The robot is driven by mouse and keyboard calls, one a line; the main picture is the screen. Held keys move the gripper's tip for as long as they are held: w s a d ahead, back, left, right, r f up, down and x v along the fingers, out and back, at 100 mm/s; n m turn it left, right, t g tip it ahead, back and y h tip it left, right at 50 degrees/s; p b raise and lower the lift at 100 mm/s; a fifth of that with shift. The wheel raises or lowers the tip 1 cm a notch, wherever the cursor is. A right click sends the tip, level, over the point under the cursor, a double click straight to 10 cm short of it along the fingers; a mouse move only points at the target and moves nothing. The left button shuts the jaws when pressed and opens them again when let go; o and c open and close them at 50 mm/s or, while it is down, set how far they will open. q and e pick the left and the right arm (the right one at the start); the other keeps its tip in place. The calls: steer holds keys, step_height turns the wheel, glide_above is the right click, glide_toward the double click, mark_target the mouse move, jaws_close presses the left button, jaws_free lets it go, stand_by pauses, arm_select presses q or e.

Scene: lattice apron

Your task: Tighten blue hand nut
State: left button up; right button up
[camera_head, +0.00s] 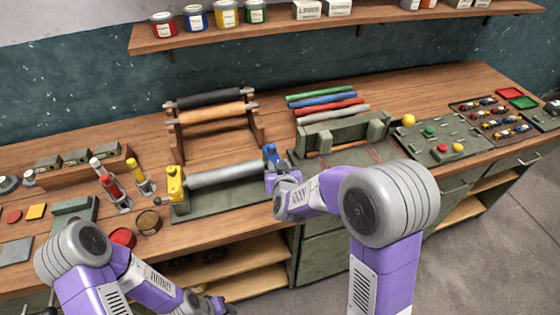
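The blue hand nut (270,152) is at the right end of a grey roller (225,173), on a blue end support. A yellow end support (175,185) holds the roller's left end. My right gripper (271,180) is right at the blue support, just below the nut. Its fingers are small and partly hidden, so I cannot tell whether they touch the nut or are open. My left gripper (218,307) is low at the bottom edge, in front of the bench and away from the roller. Its fingers are too small to read.
A wooden rack with dark and orange rolls (210,108) stands behind the roller. Coloured rods (328,97) lie on a green holder to the right. Red and yellow tubes (108,180) and a red round tin (122,238) stand left. Open shelves are below the bench.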

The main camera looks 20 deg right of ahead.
steer(key=shift+a+m+h+p, duration=0.15)
steer(key=shift+m+h+p, duration=0.65)
steer(key=shift+h, duration=0.2)
steer(key=o, duration=1)
steer(key=shift+o, duration=0.2)
steer(key=p+v, duration=0.1)
steer(key=v, duration=0.6)
steer(key=shift+s+r, duration=0.2)
